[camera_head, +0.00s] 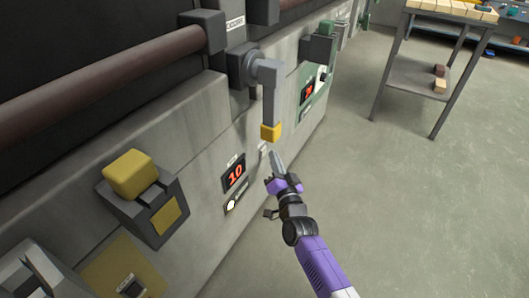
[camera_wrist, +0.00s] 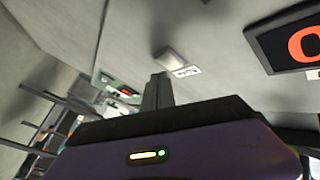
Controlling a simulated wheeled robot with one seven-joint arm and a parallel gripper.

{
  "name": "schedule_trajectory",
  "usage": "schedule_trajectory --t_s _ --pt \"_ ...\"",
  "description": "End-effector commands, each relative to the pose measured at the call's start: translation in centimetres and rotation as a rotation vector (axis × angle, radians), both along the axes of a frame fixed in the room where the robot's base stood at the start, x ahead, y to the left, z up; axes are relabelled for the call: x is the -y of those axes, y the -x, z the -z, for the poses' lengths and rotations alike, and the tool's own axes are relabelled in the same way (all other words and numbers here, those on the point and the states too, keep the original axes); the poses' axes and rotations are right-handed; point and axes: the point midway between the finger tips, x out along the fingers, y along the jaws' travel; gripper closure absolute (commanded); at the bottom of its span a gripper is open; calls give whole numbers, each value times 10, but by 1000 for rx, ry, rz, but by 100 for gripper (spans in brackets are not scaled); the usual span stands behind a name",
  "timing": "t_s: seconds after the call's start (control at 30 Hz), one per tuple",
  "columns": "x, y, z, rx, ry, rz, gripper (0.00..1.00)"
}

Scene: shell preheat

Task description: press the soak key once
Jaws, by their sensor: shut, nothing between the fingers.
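The likely soak key is a small pale square key (camera_head: 263,148) on the grey wall panel, right of the red "10" display. In the wrist view this key (camera_wrist: 170,58) sits just beyond the fingertips, with a small white label (camera_wrist: 187,71) beside it, too blurred to read surely. My gripper (camera_head: 274,156) is shut and empty, its fingers pointing up toward the panel just right of and below the key. In the wrist view the shut fingers (camera_wrist: 157,90) end just below the key. A small gap seems to show; contact cannot be told for certain.
A grey lever with a yellow end (camera_head: 270,131) hangs just above the key. A yellow-capped box (camera_head: 130,175) juts out further left. Open floor (camera_head: 410,200) lies right.

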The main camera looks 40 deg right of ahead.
Motion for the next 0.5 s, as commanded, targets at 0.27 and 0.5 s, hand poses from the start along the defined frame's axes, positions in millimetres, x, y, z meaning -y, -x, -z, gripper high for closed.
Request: schedule_trajectory --t_s 0.27,0.5 --pt "7 20 3 2 2 1 100" --pt "13 36 5 1 0 -2 100"
